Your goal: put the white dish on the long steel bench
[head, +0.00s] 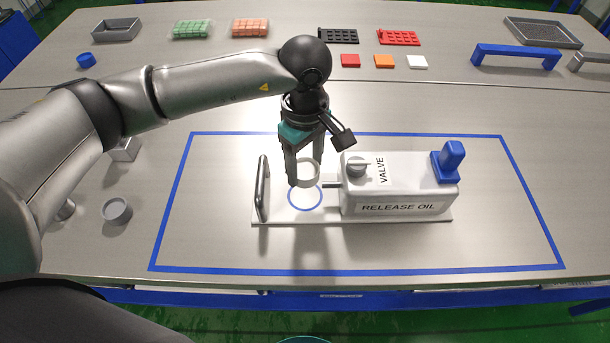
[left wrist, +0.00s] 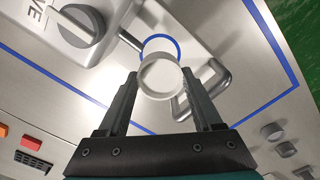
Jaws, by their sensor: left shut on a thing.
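My left gripper (head: 305,178) is shut on the white dish (head: 304,171), a small round shallow piece. It holds the dish above the blue circle (head: 305,197) marked on the valve unit's base plate. In the left wrist view the dish (left wrist: 160,77) sits between the two fingertips and partly overlaps the blue circle (left wrist: 162,42). The long steel bench (head: 230,235) lies under the valve unit, with bare surface all around it.
The white valve unit (head: 400,190) with its knob and blue lever stands right of the gripper, and a steel handle (head: 262,188) stands left. A blue tape rectangle surrounds them. A grey round cup (head: 117,211) is at the left. Trays and coloured blocks line the back.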

